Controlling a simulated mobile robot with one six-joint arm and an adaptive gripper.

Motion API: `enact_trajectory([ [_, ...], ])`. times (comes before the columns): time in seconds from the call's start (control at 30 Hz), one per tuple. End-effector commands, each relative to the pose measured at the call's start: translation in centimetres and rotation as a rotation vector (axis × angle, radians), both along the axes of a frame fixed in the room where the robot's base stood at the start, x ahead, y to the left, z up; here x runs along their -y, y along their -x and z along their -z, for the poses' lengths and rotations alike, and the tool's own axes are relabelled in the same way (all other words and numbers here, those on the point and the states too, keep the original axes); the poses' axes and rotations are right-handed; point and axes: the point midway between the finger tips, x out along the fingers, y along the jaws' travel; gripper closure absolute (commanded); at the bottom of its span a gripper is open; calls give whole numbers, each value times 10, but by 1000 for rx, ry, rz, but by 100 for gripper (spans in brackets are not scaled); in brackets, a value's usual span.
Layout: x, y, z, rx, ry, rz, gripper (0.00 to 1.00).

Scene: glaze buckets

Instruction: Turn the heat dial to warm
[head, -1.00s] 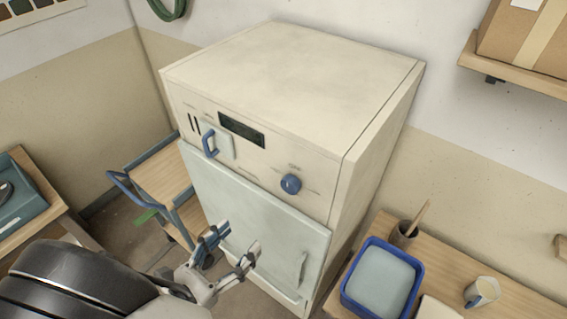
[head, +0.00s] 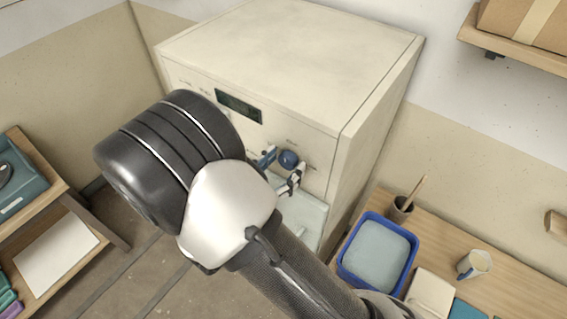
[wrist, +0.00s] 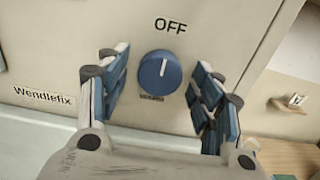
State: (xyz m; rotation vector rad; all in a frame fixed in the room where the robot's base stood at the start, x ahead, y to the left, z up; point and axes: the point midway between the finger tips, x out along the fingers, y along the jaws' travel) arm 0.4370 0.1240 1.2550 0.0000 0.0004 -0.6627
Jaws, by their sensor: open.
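The heat dial (wrist: 160,76) is a round blue knob on the cream front panel of the kiln-like cabinet (head: 290,50). In the wrist view its white pointer line points up, slightly right, toward the label OFF (wrist: 170,26). A small label below the dial is too small to read surely. My gripper (wrist: 158,88) is open, with its blue-padded fingers on the left and right of the dial, apart from it in the picture. In the head view the dial (head: 288,159) shows just beyond my gripper (head: 280,170). Whether the fingertips reach around it is unclear.
A dark display (head: 238,106) is left of the dial. My arm hides much of the cabinet's front. A Wendlefix label (wrist: 44,95) is left of the dial.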

Motion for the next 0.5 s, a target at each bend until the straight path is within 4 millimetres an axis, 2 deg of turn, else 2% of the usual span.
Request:
enact_trajectory([
  [0.33, 3, -4, 0, 0, 0, -1, 40],
  [0.5, 3, -4, 0, 0, 0, -1, 51],
])
